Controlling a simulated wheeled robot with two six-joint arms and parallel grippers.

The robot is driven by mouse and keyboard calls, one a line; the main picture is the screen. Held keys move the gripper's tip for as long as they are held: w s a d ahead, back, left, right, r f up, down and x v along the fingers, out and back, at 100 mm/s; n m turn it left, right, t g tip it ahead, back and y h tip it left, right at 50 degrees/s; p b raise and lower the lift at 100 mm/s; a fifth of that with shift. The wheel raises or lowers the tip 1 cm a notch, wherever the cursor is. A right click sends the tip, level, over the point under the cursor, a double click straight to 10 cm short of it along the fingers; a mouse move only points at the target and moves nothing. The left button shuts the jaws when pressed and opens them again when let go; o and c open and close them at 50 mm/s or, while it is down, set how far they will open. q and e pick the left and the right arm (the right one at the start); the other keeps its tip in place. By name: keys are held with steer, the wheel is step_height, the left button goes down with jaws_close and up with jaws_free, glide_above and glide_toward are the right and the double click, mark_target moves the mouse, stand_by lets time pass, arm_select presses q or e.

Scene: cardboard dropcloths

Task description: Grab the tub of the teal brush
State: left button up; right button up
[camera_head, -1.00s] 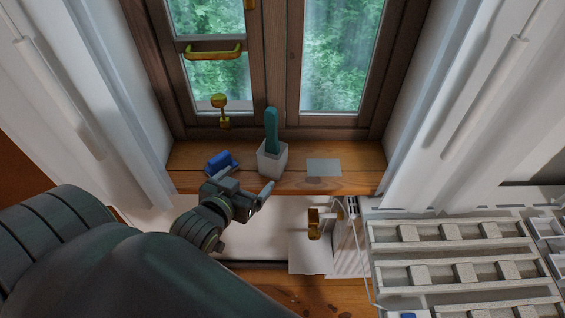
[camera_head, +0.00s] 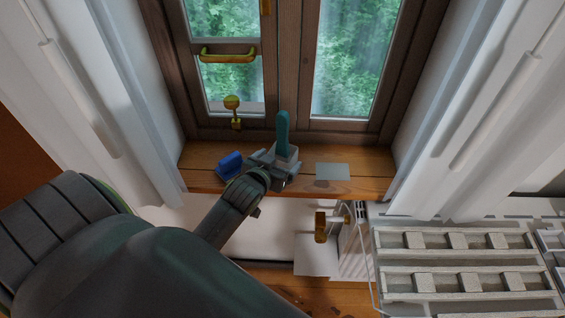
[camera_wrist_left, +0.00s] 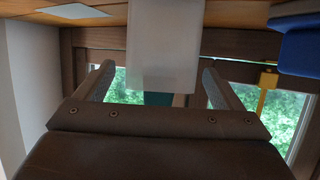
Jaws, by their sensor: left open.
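The teal brush (camera_head: 283,128) stands upright in a pale grey tub (camera_head: 291,151) on the wooden window sill. My left gripper (camera_head: 277,168) is at the tub, in front of it and partly hiding it. In the left wrist view, which looks upside down, the whitish tub (camera_wrist_left: 165,45) shows between the two open fingers (camera_wrist_left: 158,68), with visible gaps on both sides. A bit of the teal brush (camera_wrist_left: 158,99) shows below it there. I cannot tell how far the fingers reach along the tub. My right gripper is not in view.
A blue object (camera_head: 230,164) lies on the sill just left of the gripper. A flat grey square (camera_head: 333,172) lies to the right. The window with yellow handles (camera_head: 228,57) stands behind. White side walls bound the sill.

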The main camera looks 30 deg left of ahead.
mark_target(281, 158)
arm_select(q)
steer(key=shift+x, duration=1.8)
steer(key=shift+s, duration=0.1)
